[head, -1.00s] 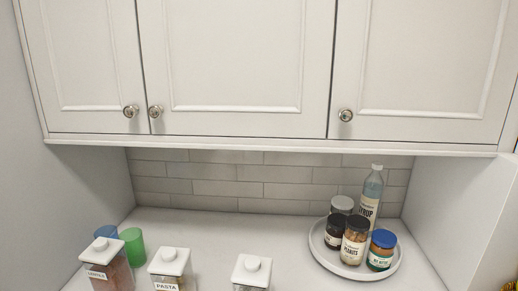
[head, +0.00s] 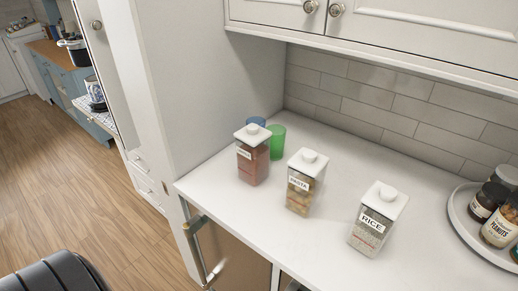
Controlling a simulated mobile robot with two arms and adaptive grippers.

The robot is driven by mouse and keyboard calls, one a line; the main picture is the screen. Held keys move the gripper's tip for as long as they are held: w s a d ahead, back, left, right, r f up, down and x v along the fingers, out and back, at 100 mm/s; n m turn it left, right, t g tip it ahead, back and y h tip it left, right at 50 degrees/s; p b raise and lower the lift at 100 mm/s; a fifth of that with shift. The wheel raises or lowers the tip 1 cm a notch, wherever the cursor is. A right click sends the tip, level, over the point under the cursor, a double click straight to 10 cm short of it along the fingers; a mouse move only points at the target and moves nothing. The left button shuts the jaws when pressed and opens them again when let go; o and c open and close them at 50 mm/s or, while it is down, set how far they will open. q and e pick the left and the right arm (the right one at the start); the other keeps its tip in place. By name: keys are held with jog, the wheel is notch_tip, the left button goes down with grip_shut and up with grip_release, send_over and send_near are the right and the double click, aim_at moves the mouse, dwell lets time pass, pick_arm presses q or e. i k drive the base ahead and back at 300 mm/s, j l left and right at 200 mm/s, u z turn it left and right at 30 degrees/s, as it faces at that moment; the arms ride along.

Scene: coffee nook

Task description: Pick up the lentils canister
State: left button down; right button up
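The lentils canister (head: 253,163) is a clear square jar with reddish-brown contents and a white knobbed lid. It stands upright on the white counter (head: 330,261), the leftmost of three like canisters. Its label is small and hard to read in the head view now. The pasta canister (head: 301,189) and the rice canister (head: 373,228) stand to its right. Neither of my grippers shows in the head view.
A green cup (head: 277,143) and a blue cup (head: 256,121) stand right behind the lentils canister. A round white tray (head: 461,217) with jars is at the right. Wall cabinets (head: 400,32) hang above. A tall side panel (head: 195,90) bounds the counter at left.

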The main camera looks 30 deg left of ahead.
aim_at(254, 164)
jog(key=j+u, duration=0.1)
jog(key=j, duration=1.2)
